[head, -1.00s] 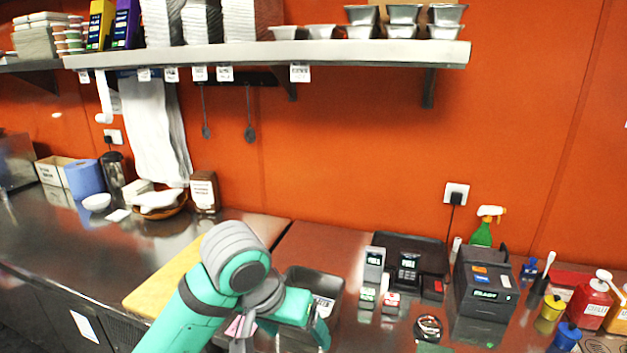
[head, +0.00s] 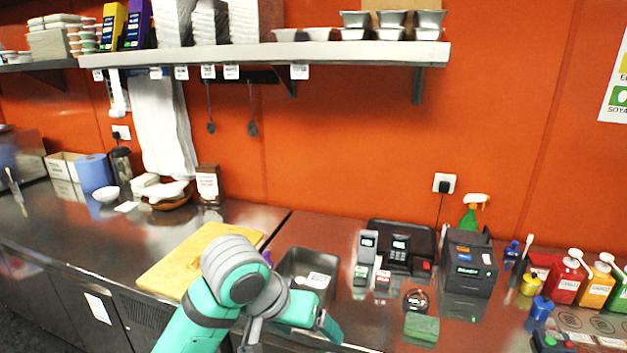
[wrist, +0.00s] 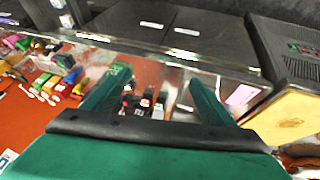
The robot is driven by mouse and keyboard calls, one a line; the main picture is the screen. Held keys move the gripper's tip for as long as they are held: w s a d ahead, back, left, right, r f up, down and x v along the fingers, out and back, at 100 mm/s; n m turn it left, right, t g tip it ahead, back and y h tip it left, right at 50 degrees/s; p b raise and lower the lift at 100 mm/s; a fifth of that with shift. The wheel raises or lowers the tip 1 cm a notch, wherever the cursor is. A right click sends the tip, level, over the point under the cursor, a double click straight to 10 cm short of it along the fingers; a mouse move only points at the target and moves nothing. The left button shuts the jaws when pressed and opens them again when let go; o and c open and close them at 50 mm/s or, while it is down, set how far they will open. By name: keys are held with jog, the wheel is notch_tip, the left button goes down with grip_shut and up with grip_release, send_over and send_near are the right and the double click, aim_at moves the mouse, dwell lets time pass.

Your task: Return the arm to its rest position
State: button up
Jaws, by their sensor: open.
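My arm (head: 235,285) is teal with grey joints and reaches up from the bottom of the head view, bent at a grey elbow. My gripper (wrist: 157,82) is open in the wrist view, its two green fingers apart with nothing held between them. In the head view the arm's end hangs low in front of the counter, by a grey metal pan (head: 296,268); the fingertips are hard to make out there. The arm hides part of the counter's front edge.
A yellow cutting board (head: 185,258) lies left of the arm. Card readers (head: 398,252), a black printer (head: 468,265), a green sponge (head: 421,327) and sauce bottles (head: 567,280) stand to the right. A steel shelf (head: 350,53) hangs above.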

jog(key=w+d+f+n+t+h, duration=0.2)
jog(key=d+t+h, duration=0.1)
jog(key=d, duration=0.4)
jog(key=w+d+f+n+t+h, duration=0.1)
jog(key=w+d+f+t+h, duration=0.1)
jog(key=w+d+t+h, duration=0.3)
jog(key=s+f+n+t+y, duration=0.3)
jog(key=s+f+n+y, duration=0.3)
jog(key=f, duration=0.6)
jog(key=s+a+f+y, duration=0.35)
jog(key=s+f, duration=0.25)
jog(key=s, duration=0.6)
jog(key=s+a+f+y, duration=0.35)
jog(key=s+f, duration=0.25)
jog(key=s, duration=0.6)
jog(key=s+a+r+m, duration=0.1)
jog(key=s+a+m, duration=0.1)
jog(key=s, duration=0.3)
jog(key=s+a+r+m, duration=0.1)
jog(key=s+a+m, duration=0.1)
jog(key=s, duration=0.4)
jog(key=shift+s+m+h, duration=0.3)
jog(key=shift+m, duration=0.2)
jog(key=shift+r, duration=0.1)
